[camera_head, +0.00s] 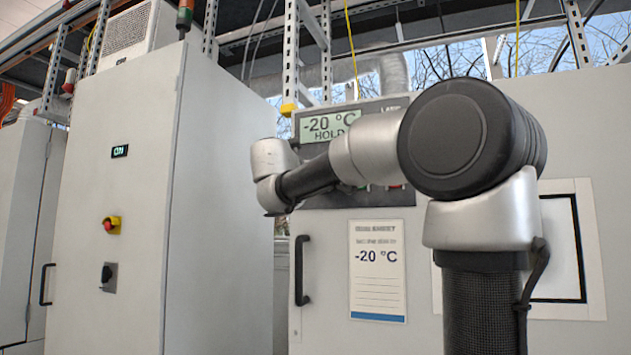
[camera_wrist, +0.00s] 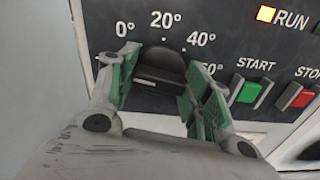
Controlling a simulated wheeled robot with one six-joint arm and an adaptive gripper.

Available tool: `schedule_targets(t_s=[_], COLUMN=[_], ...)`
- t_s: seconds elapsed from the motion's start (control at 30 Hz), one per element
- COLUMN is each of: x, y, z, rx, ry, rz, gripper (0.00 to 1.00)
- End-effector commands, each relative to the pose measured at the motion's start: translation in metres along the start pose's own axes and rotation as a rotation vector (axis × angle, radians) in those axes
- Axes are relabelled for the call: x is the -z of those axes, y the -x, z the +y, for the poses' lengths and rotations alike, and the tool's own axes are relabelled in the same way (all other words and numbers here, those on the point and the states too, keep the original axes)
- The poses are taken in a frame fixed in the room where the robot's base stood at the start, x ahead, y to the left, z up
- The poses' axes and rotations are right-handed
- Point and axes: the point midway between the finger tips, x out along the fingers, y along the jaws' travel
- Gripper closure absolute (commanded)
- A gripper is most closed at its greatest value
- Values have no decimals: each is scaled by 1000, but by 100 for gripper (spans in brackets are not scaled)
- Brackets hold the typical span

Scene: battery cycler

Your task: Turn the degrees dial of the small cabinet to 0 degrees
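The black degrees dial (camera_wrist: 160,66) sits on a dark panel in the wrist view, below the markings 0°, 20° and 40°, with 60° partly covered at its right. My gripper (camera_wrist: 162,74) is spread around the dial, one green-padded finger on its left and the other on its right. Whether the pads touch the dial cannot be told. Where the dial points is unclear. In the head view my arm reaches to the panel (camera_head: 407,205) of the small cabinet (camera_head: 420,245) and hides the dial. The display (camera_head: 328,125) above reads -20 °C HOLD.
A green START button (camera_wrist: 249,92) and a red STOP button (camera_wrist: 296,96) lie close right of my right finger. The RUN lamp (camera_wrist: 266,14) is lit. A tall cabinet (camera_head: 130,200) stands left. A paper sheet (camera_head: 377,270) reading -20 °C and a handle (camera_head: 301,270) are below the panel.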

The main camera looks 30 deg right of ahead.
Motion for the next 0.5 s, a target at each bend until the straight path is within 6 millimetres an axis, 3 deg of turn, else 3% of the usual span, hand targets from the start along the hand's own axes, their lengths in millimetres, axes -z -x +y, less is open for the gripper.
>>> schedule_targets(t_s=[0.5], x=[0], y=[0], z=[0], rx=[0], ry=[-91], rz=[0], gripper=[74])
